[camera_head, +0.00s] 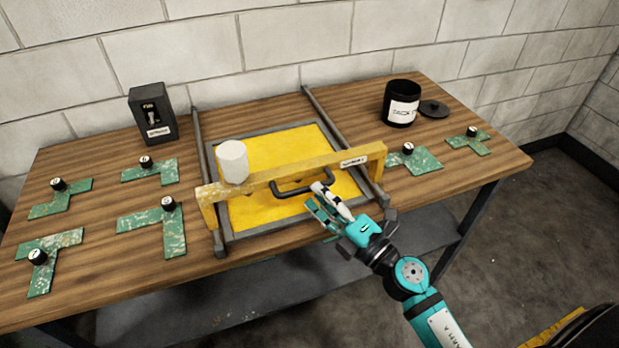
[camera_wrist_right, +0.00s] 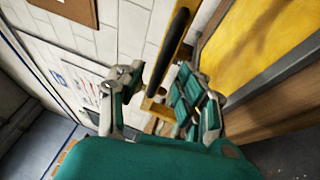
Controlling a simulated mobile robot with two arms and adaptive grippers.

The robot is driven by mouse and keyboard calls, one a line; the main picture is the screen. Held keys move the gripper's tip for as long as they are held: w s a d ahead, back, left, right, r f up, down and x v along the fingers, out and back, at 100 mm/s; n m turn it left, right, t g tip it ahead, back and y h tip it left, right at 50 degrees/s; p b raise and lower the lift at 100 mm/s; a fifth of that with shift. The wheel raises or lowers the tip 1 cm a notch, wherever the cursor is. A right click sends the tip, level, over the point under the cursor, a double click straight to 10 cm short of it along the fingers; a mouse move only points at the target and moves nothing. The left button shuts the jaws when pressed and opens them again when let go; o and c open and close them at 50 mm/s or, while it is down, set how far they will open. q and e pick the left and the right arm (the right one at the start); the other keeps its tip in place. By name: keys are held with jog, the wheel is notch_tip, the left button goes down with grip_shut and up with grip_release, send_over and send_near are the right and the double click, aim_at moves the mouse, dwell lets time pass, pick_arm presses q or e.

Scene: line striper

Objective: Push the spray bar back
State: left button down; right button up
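The spray bar (camera_head: 262,178) is a yellow beam spanning two grey rails over a yellow panel (camera_head: 262,150). A white cylinder (camera_head: 233,161) sits on its left half. A black handle (camera_head: 290,190) is on the bar's near side. My right gripper (camera_head: 322,198) is at the handle's right end, in front of the bar. In the right wrist view its fingers (camera_wrist_right: 158,100) are apart, with the black handle (camera_wrist_right: 168,50) extending just beyond and between them. I cannot tell whether they touch it. My left gripper is not in view.
Green stencil pieces with black knobs lie left (camera_head: 152,232) and right (camera_head: 415,160) of the rails. A black box (camera_head: 153,115) stands at the back left. A black can (camera_head: 401,103) and its lid (camera_head: 434,109) are at the back right, near a block wall.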

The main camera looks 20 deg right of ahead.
aim_at(309, 186)
jog(key=shift+p+x, duration=0.3)
jog(key=shift+x, duration=1.45)
grip_shut()
